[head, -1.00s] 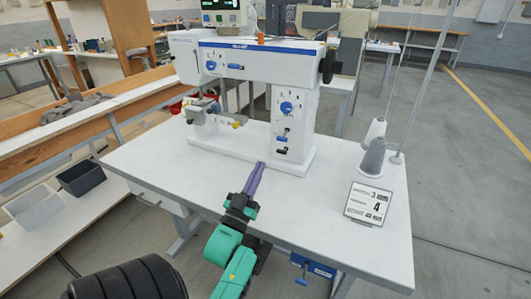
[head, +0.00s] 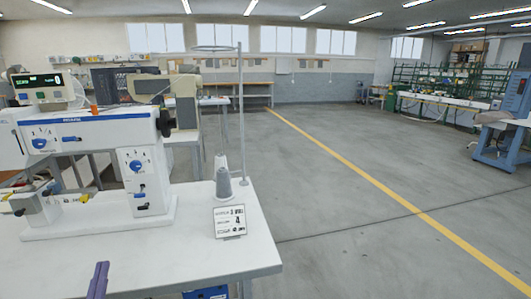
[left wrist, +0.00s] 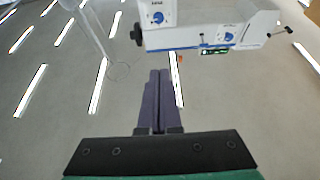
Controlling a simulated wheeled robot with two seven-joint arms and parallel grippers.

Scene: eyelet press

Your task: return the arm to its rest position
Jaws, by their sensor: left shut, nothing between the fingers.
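My left gripper (head: 98,281) shows at the bottom edge of the head view, its purple fingers shut and empty in front of the white table. In the left wrist view the left gripper (left wrist: 158,75) points up, with its two fingers together. The white eyelet press (head: 95,175) stands on the table (head: 215,258) beyond the gripper, with a clear gap between them. The press also shows at the top of the left wrist view (left wrist: 205,28). My right gripper is in neither view.
A thread cone (head: 223,178) on a tall stand and a sign card (head: 229,221) stand at the table's right side. A blue machine (head: 505,125) is far right. The floor (head: 340,190) right of the table is open, crossed by a yellow line.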

